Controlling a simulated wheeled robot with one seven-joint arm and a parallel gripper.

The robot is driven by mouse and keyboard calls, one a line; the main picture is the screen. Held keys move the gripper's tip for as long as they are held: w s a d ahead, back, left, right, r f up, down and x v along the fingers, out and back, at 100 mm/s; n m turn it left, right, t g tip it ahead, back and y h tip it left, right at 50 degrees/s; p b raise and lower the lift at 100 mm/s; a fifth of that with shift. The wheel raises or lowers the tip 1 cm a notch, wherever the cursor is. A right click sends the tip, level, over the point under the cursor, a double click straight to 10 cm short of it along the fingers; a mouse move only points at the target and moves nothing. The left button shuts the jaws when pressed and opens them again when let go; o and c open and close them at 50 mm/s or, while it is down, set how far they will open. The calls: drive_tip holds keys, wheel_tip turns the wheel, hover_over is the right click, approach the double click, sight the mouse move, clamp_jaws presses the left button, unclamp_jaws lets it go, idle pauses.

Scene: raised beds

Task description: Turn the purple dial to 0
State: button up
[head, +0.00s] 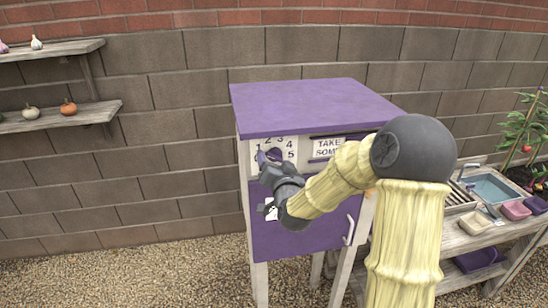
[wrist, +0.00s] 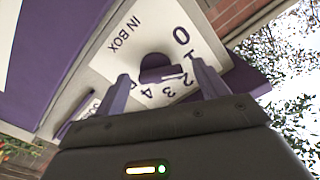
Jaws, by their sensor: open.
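The purple dial (wrist: 156,64) sits on a white number plate (wrist: 120,52) marked "IN BOX", with a large 0 to its upper right and smaller numbers below. In the head view the number plate (head: 289,143) is on the upper left front of a purple cabinet. My gripper (wrist: 162,84) is open, its two fingers to either side of the dial in the wrist view; I cannot tell whether they touch it. In the head view my gripper (head: 265,160) covers part of the dial and plate. Which number the dial points to is unclear.
The purple-topped cabinet (head: 310,105) has a door handle (head: 349,230) and a "TAKE SOME" sign (head: 328,147). A block wall stands behind. Shelves (head: 60,116) are at left; a wooden bench (head: 455,238) with trays is at right. Gravel at front left is clear.

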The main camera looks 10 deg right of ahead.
drive_tip(key=shift+w, duration=0.45)
drive_tip(key=shift+c, duration=0.2)
drive_tip(key=c, duration=0.9)
drive_tip(key=shift+f, duration=0.1)
drive_tip(key=shift+c, duration=0.2)
drive_tip(key=shift+f+n+b, duration=0.1)
drive_tip(key=shift+n+b, duration=0.3)
drive_tip(key=shift+b, duration=0.4)
drive_tip(key=shift+d+f+n+b, duration=0.1)
drive_tip(key=shift+n+b, duration=1.7)
drive_tip(key=shift+b, duration=0.95)
drive_tip(key=shift+f+n+b, duration=0.1)
drive_tip(key=shift+n+b, duration=1.7)
drive_tip(key=shift+b, duration=0.95)
